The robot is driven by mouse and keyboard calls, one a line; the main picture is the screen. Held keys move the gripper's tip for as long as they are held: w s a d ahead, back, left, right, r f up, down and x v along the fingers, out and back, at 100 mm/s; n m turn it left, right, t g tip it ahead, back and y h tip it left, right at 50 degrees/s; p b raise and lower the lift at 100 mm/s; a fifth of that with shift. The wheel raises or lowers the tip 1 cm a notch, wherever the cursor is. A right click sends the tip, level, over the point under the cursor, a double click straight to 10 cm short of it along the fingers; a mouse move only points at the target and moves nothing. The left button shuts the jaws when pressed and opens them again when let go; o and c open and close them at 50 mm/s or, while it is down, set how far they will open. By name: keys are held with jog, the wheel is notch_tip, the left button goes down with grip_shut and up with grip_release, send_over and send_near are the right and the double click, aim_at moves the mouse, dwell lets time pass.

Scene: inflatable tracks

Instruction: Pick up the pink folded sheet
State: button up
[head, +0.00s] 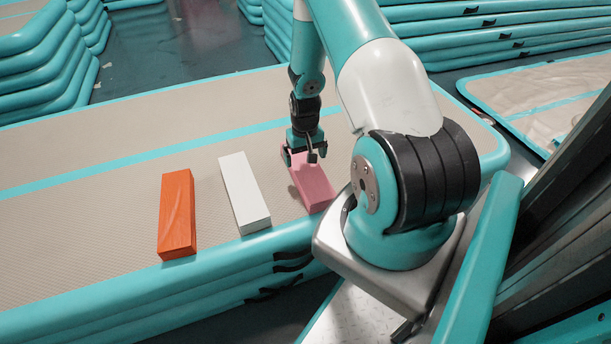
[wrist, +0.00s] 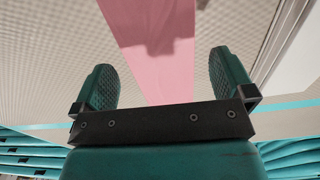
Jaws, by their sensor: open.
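The pink folded sheet (head: 315,188) is a pink block-like piece lying on the beige top of the inflatable track, in the head view. My gripper (head: 302,155) is over its far end, pointing down, and partly hides it. In the wrist view the pink sheet (wrist: 155,40) runs between the two spread fingers of my gripper (wrist: 160,85), with a visible gap on each side. A shadow falls on the pink surface. The fingers are apart and hold nothing. I cannot tell the exact height of the fingertips over the track.
A white block (head: 243,190) lies just left of the pink sheet, and an orange block (head: 177,215) lies farther left. They rest on the beige inflatable track (head: 90,235) with teal edges. Stacked teal tracks (head: 490,35) stand behind. The track's left part is clear.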

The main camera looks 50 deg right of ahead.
aim_at(306, 167)
notch_tip(306, 167, down, 6)
jog(key=shift+d+r+b, duration=0.1)
jog(key=shift+b, duration=0.75)
jog(key=shift+c, duration=0.2)
jog(key=shift+r, duration=0.1)
jog(key=c, duration=1)
